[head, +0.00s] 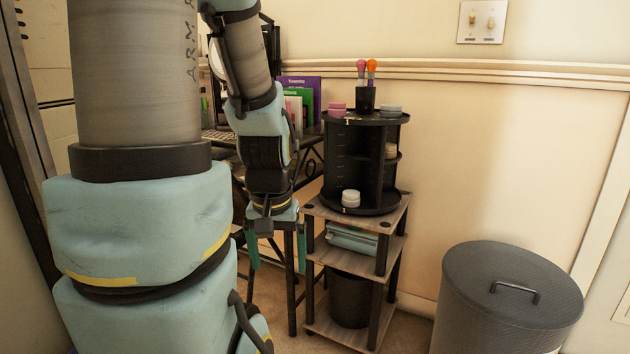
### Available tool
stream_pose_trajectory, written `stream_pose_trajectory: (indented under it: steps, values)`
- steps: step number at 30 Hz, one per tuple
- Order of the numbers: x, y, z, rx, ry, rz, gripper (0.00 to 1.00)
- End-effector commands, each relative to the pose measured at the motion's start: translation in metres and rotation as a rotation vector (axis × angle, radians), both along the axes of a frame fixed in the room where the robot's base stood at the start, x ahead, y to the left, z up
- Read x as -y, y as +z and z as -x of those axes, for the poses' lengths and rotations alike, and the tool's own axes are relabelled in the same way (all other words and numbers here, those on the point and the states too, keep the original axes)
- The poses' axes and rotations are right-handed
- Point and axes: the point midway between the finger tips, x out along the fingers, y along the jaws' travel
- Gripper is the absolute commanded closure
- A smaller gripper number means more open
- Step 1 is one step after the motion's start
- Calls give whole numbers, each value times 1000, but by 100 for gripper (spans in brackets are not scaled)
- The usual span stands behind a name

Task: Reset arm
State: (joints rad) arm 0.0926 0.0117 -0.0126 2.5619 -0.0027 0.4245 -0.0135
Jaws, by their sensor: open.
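My gripper (277,250) hangs pointing down at the end of my arm, left of the middle of the view. Its two teal fingers are spread apart and I see nothing between them. It is in front of the desk's dark legs and to the left of the shelf stand. My arm's large blue and grey links fill the left side of the view and hide much of the desk area behind.
A small shelf stand (362,257) carries a black round organizer (352,160) with brushes and small jars. A grey lidded bin (508,300) stands at the lower right. Behind my arm are a desk edge and colourful books (302,95). A light switch (482,22) is on the wall.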

Motion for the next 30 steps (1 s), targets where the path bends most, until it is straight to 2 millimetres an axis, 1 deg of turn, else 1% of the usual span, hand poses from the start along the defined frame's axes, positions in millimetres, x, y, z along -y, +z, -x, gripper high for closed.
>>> stream_pose_trajectory:
  steps: [1, 5, 8, 11, 14, 18, 23, 24, 27, 30]
  values:
    - [1, 17, 0, -3, -6, 0, 5]
    - [1, 38, 0, -4, -8, -1, 5]
    - [1, 57, 0, -4, -9, -1, 5]
    - [1, 80, 0, -4, -9, -1, 5]
    - [1, 109, 0, -4, -9, -1, 5]
    - [1, 154, 0, -4, -10, -1, 5]
    - [1, 204, 0, -4, -10, -1, 5]
    - [1, 217, 0, -4, -10, -1, 5]
    - [1, 246, 0, -4, -10, -1, 5]
    - [1, 270, 0, -5, -10, -1, 5]
